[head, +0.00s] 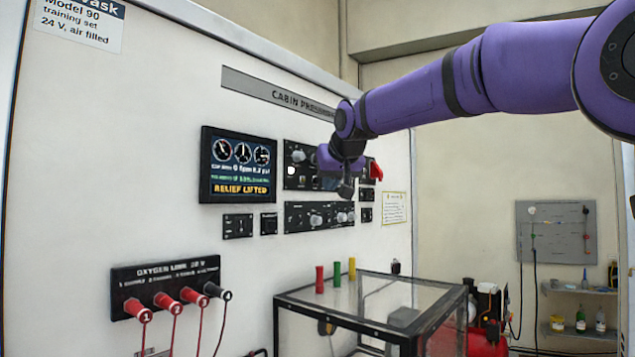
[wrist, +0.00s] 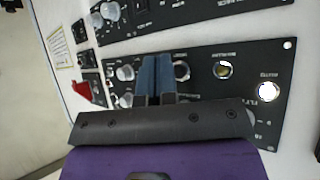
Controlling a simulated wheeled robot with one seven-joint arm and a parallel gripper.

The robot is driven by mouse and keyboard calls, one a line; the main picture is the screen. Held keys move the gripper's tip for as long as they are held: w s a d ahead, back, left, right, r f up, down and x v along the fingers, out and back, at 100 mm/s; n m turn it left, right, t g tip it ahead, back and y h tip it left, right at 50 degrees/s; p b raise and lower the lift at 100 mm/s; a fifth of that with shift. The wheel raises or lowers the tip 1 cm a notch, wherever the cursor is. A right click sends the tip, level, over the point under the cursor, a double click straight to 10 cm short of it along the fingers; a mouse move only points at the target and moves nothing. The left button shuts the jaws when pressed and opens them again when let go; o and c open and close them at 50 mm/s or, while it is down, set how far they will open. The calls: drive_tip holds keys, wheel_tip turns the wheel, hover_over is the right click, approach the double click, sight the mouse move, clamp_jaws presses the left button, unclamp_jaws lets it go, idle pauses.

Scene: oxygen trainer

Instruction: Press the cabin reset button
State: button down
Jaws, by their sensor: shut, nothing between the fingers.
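The cabin pressure control panel (head: 300,178) is a black plate on the white wall, partly hidden behind my gripper. In the wrist view the same kind of black panel (wrist: 205,95) appears upside down, with knobs, a yellowish round part (wrist: 223,70) and a bright lit round lamp (wrist: 268,92). A dark round part (wrist: 182,71) sits just right of my fingertips. The labels are too small to read, so I cannot tell which part is the cabin reset button. My gripper (head: 346,190) is shut and empty in front of the panel; its fingers (wrist: 158,75) point at it. Contact cannot be told.
A screen (head: 238,166) reading "RELIEF LIFTED" is to the left. A lower panel (head: 319,216) and small switch plates sit nearby. A red lever (head: 376,170) is close right of my gripper. A glass-topped case (head: 375,300) with coloured pegs stands below. Oxygen plugs (head: 170,295) are lower left.

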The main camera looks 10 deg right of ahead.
drive_tip(key=shift+w+a, duration=0.1)
drive_tip(key=shift+w, duration=0.05)
idle(0.6)
drive_tip(key=shift+w+a, duration=0.15)
drive_tip(key=shift+w, duration=0.1)
drive_tip(key=shift+w+a, duration=0.3)
idle(0.9)
drive_tip(key=shift+s+d, duration=0.5)
drive_tip(key=shift+s, duration=0.15)
idle(0.3)
drive_tip(key=s+d, duration=0.1)
drive_tip(key=s, duration=0.1)
drive_tip(key=s+d, duration=0.2)
idle(0.4)
idle(0.7)
